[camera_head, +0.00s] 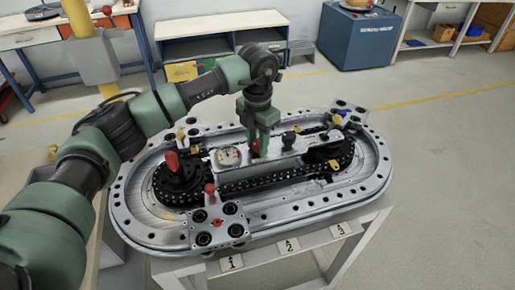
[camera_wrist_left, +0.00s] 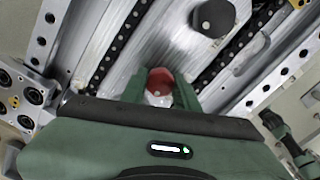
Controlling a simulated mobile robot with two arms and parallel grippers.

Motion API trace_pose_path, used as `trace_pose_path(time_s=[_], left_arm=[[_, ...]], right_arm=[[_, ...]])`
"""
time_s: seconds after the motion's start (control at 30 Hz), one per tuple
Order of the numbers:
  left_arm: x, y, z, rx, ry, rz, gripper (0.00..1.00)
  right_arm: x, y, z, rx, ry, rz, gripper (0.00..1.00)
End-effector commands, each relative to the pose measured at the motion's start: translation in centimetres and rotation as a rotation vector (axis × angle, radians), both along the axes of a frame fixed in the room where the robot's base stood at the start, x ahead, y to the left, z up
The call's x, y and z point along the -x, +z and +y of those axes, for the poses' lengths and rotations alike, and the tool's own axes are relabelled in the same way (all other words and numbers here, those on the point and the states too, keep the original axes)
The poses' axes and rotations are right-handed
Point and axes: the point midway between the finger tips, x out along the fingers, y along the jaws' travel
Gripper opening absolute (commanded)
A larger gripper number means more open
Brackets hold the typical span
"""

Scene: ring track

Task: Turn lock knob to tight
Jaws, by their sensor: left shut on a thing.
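The ring track (camera_head: 375,175) is a silver oval plate on a light frame, with a dark chain loop inside. A red knob (camera_head: 256,146) stands on its raised middle bar, between a round dial gauge (camera_head: 228,157) and a dark round knob (camera_head: 288,139). My left gripper (camera_head: 257,139) comes down from above and is shut on the red knob. In the left wrist view the red top of the knob (camera_wrist_left: 160,78) shows between the two green fingers; its lower part is partly hidden. Which knob is the lock knob is not labelled. My right gripper is not in view.
A red-topped handle (camera_head: 172,162) stands on the left chain wheel, and a small red-ball lever (camera_head: 210,188) at the front. Number plates 1, 2 and 3 (camera_head: 289,245) are on the frame's front. A blue cabinet (camera_head: 358,38) and shelves are behind; the floor right is clear.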

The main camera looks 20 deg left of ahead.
Motion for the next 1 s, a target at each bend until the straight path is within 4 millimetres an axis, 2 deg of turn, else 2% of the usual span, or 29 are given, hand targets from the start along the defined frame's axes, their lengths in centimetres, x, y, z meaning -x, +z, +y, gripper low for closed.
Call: trace_pose_path(time_s=[0.1,0.4,1.0], left_arm=[[-0.1,-0.1,0.0,0.000,-0.080,-0.006,0.00],[-0.1,0.0,0.0,0.001,-0.218,-0.005,0.00],[-0.1,0.2,0.0,0.001,-0.259,-0.006,0.00]], right_arm=[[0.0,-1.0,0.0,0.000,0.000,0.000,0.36],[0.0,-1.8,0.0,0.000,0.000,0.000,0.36],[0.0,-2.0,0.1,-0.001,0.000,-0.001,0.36]])
